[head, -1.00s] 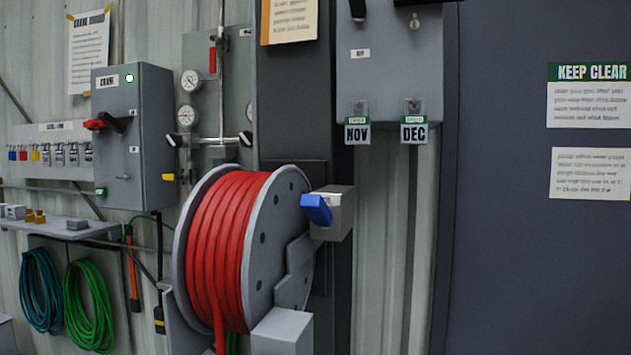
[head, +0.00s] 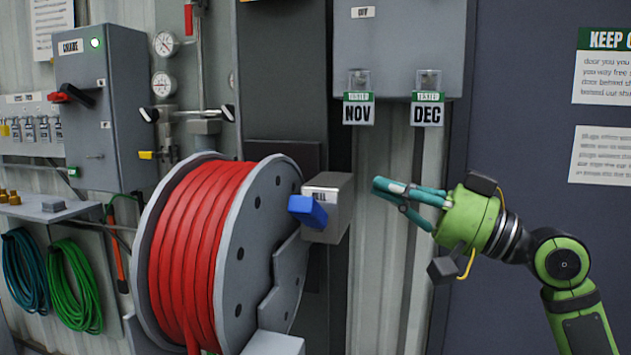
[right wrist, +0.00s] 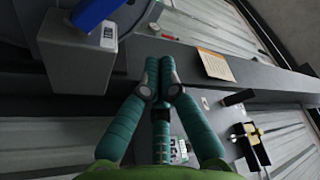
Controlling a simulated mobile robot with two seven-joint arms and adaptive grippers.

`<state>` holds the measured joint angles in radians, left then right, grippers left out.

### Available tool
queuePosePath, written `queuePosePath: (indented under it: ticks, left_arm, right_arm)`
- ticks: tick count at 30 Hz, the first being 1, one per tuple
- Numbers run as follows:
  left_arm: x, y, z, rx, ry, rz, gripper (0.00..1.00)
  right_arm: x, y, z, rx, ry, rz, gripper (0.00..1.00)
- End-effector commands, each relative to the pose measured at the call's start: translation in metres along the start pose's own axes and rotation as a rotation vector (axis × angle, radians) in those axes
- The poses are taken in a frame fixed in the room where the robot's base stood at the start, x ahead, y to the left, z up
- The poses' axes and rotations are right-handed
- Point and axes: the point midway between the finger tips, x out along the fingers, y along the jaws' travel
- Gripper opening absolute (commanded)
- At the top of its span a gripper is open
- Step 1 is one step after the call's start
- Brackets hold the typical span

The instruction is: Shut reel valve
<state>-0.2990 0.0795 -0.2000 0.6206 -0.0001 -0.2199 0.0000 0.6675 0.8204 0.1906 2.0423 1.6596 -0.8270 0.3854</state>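The reel valve is a grey box (head: 333,218) with a blue lever handle (head: 308,211) on its left face, mounted beside the red hose reel (head: 205,250). The lever points left and slightly down in the head view. In the right wrist view the box (right wrist: 80,48) and the blue lever (right wrist: 95,13) are at upper left, with the lever cut off by the frame edge. My right gripper (head: 380,187) is to the right of the box, apart from it. Its teal fingertips (right wrist: 160,82) are together with nothing between them. My left gripper is in neither view.
A grey panel with NOV tag (head: 358,112) and DEC tag (head: 427,112) hangs above my right gripper. The crane box (head: 105,110) and gauges are left of it. The dark door (head: 530,180) is behind my right arm. The gap between gripper and valve box is clear.

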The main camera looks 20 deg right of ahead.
Motion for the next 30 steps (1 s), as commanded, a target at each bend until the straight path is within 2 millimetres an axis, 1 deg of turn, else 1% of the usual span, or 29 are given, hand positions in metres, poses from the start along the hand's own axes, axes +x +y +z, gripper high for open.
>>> queuePosePath:
  ticks: [9,13,17,27,28,30]
  left_arm:
    - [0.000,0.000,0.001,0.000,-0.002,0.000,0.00]
    - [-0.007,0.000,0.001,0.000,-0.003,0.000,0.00]
    - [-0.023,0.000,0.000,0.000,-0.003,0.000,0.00]
    - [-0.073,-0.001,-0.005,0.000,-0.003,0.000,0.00]
    - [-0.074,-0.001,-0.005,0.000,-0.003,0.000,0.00]
    - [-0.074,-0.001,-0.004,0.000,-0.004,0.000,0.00]
  right_arm:
    - [0.000,-0.001,0.000,0.000,0.000,-0.001,0.00]
    - [0.008,-0.002,-0.002,0.002,0.000,-0.002,0.00]
    - [0.028,-0.004,-0.005,0.002,0.000,-0.004,0.00]
    - [0.103,-0.005,-0.006,0.003,0.000,-0.003,0.00]
    - [0.105,-0.004,-0.003,0.004,-0.001,-0.002,0.00]
    - [0.098,0.000,0.012,0.004,-0.003,0.001,0.00]
